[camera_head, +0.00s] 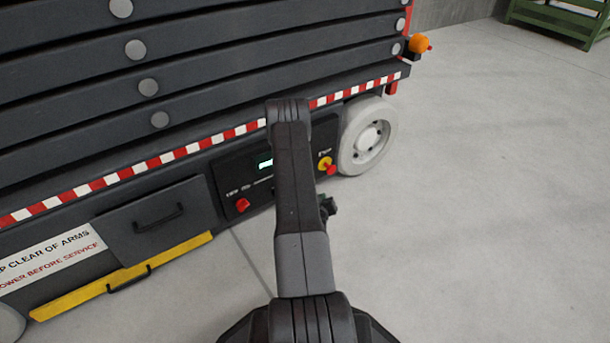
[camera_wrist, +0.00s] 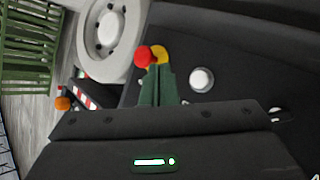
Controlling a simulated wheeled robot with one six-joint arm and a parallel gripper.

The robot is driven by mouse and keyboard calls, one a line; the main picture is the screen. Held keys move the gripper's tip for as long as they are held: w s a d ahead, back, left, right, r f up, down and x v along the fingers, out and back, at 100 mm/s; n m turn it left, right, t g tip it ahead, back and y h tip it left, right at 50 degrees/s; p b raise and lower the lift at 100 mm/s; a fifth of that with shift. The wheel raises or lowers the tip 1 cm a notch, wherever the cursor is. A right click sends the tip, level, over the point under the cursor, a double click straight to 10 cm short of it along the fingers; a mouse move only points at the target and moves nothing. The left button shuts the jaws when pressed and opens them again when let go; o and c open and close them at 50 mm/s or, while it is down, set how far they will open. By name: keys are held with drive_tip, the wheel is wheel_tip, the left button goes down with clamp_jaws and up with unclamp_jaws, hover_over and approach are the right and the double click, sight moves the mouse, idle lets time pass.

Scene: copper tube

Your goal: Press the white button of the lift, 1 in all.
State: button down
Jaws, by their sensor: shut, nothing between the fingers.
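The white button (camera_wrist: 201,80) is a round, pale disc on the lift's dark control panel, right of centre in the wrist view. In the head view my own arm hides it. My gripper (camera_wrist: 160,68) shows in the wrist view with its dark green fingers together and empty. In that picture its fingertips are left of the white button, with a gap between them, and overlap the yellow and red stop knob. I cannot tell whether the fingers touch anything. The lift's control panel (camera_head: 227,172) shows in the head view beside my arm.
The red and yellow stop knob (camera_head: 326,164) is close to the button. A red knob (camera_head: 243,205) and a lit green display (camera_head: 265,163) are also on the panel. A pale wheel (camera_head: 367,136) stands right of it. The floor (camera_head: 490,220) at right is clear.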

drive_tip(key=shift+w+a+f+t, duration=0.1)
drive_tip(key=shift+w+a+t, duration=0.05)
drive_tip(key=shift+w+t, duration=0.15)
drive_tip(key=w+a, duration=0.5)
drive_tip(key=w, duration=0.2)
idle(0.5)
drive_tip(key=shift+w+a, duration=0.1)
drive_tip(key=shift+a, duration=0.05)
idle(1.8)
drive_tip(key=shift+w+a, duration=0.15)
drive_tip(key=shift+w, duration=0.1)
drive_tip(key=shift+w+a, duration=0.3)
drive_tip(key=shift+w, duration=0.1)
idle(0.8)
idle(0.4)
drive_tip(key=shift+s+d, duration=0.5)
drive_tip(key=shift+s, duration=0.25)
